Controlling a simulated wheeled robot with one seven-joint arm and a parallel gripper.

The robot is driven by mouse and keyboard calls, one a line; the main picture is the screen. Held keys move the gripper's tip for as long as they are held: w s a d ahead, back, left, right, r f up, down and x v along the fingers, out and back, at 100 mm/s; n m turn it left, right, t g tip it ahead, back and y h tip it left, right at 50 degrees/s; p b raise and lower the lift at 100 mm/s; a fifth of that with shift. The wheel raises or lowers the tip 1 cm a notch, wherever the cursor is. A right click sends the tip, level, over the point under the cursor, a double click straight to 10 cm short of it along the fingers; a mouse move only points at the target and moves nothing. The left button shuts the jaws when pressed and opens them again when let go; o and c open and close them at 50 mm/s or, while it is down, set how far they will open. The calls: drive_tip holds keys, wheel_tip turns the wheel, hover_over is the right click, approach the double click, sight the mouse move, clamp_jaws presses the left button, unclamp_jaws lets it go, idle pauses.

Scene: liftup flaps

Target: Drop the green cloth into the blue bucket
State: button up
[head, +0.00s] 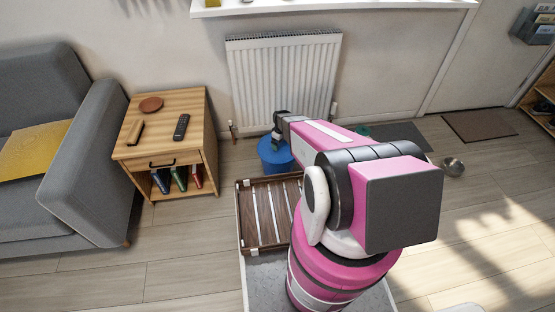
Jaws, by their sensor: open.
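The blue bucket (268,158) stands on the floor in front of the radiator, partly hidden by my arm. My gripper (276,146) is at the end of the outstretched arm, over the bucket's opening as seen from here. It is small in this view; its jaws are open, and I make out nothing held in it. I cannot clearly see the green cloth. A small teal-green patch (362,131) shows beyond my arm by the grey mat, and I cannot tell what it is. The inside of the bucket is hidden.
A wooden side table (190,105) with a remote (181,127) stands left of the bucket, next to a grey sofa (95,150). The white radiator (285,75) is behind the bucket. A metal bowl (453,166) sits on the floor at right. The floor at lower left is clear.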

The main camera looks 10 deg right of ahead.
wheel_tip(320, 180, up, 10)
drive_tip(key=shift+r, duration=0.2)
idle(0.5)
